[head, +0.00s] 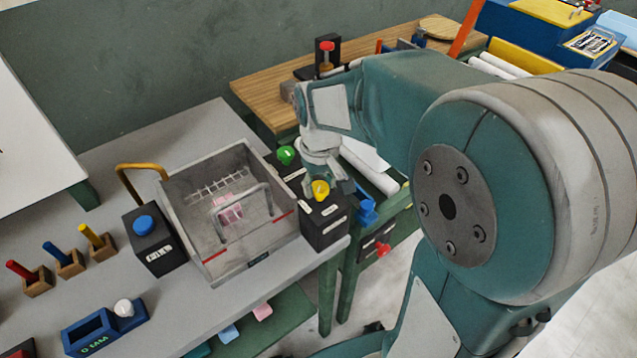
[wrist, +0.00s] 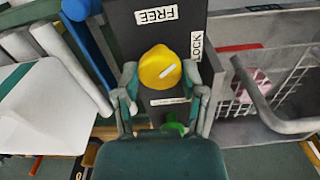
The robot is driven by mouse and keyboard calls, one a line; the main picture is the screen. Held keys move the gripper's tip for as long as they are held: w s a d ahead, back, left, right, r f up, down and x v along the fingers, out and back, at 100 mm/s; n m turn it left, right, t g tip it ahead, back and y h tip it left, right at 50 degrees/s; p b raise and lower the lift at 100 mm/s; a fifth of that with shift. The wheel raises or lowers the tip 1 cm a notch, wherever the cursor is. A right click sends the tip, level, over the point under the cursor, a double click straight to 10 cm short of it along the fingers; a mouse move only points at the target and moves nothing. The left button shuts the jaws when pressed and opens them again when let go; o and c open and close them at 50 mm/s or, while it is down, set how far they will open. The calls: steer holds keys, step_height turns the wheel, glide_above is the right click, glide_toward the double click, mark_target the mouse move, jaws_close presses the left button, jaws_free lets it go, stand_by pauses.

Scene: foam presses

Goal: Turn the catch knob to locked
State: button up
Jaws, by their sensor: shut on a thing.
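The yellow catch knob (wrist: 158,68) is on top of a black block (wrist: 228,28), with a FREE label (wrist: 155,15) above it and a LOCK label (wrist: 196,45) to its upper right in the wrist view. My gripper (wrist: 160,74) is shut on the knob, one finger on each side. In the head view the knob (head: 321,189) shows at the near right corner of the grey tray (head: 198,181), with my gripper (head: 330,180) at it. The far finger's contact is partly hidden.
A green button (head: 286,155) is just behind the knob. The tray has a metal handle and a wire rack with pink pieces (head: 229,212). A black box with a blue button (head: 143,224) stands to its left. Blue handles and white rolls (head: 368,165) lie to the right.

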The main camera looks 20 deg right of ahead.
steer(key=m, duration=0.4)
steer(key=shift+s+f, duration=0.15)
steer(key=shift+f, duration=0.05)
steer(key=shift+m, duration=1.8)
steer(key=o, duration=1.2)
steer(key=shift+c, duration=0.2)
steer(key=shift+r, duration=0.1)
